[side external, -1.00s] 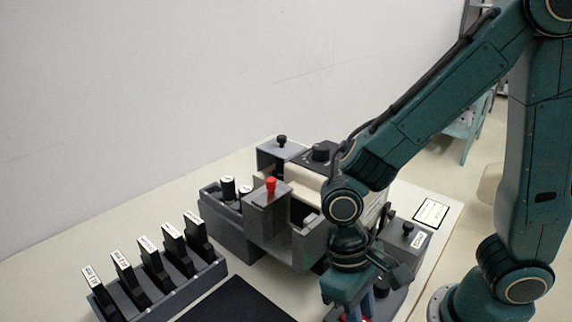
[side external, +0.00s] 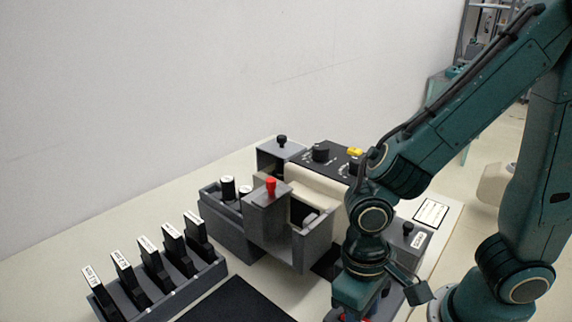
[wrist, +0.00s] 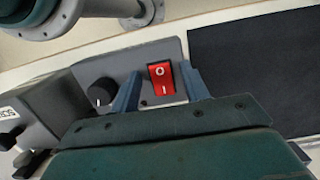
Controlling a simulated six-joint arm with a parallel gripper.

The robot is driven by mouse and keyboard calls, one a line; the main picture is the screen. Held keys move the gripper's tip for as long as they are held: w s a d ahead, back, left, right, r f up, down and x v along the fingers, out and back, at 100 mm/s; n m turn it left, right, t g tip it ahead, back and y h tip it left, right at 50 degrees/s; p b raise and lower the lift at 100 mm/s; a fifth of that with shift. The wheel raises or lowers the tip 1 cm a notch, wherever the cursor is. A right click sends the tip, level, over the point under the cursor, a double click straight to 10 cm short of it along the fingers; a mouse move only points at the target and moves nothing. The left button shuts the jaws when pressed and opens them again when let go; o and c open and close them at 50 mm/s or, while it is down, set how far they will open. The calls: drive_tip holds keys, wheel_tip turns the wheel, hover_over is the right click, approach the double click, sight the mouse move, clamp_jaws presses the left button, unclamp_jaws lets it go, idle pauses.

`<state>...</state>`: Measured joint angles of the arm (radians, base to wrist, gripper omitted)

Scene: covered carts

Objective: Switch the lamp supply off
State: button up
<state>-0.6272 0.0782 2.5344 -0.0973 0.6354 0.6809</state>
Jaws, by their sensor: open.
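A red rocker switch (wrist: 162,78) marked O and I sits on a grey plate (wrist: 176,48) in the wrist view. The O end is toward the top of the picture. I cannot tell which end is pressed in. My gripper (wrist: 160,82) is open, with one blue finger on each side of the switch and nothing held. Whether the fingers touch the switch is unclear. In the side view my gripper points down at the bottom right, and the switch is mostly hidden by it.
A black round knob (wrist: 101,92) is on the same plate, left of the switch. A dark mat (wrist: 255,60) lies to the right. In the side view, a grey machine with a red knob (side external: 270,187) and a rack of black holders (side external: 165,288) stand to the left.

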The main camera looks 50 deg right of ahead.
wheel_tip(320, 180, up, 14)
drive_tip(key=w, duration=0.2)
drive_tip(key=shift+f, duration=0.15)
idle(0.7)
drive_tip(key=d+r+t, duration=0.3)
drive_tip(key=d+t, duration=0.4)
drive_tip(key=d, duration=0.7)
drive_tip(key=shift+s+d+r, duration=0.25)
drive_tip(key=shift+d+r, duration=0.05)
drive_tip(key=shift+r, duration=0.05)
drive_tip(key=shift+r, duration=0.1)
drive_tip(key=shift+c, duration=0.5)
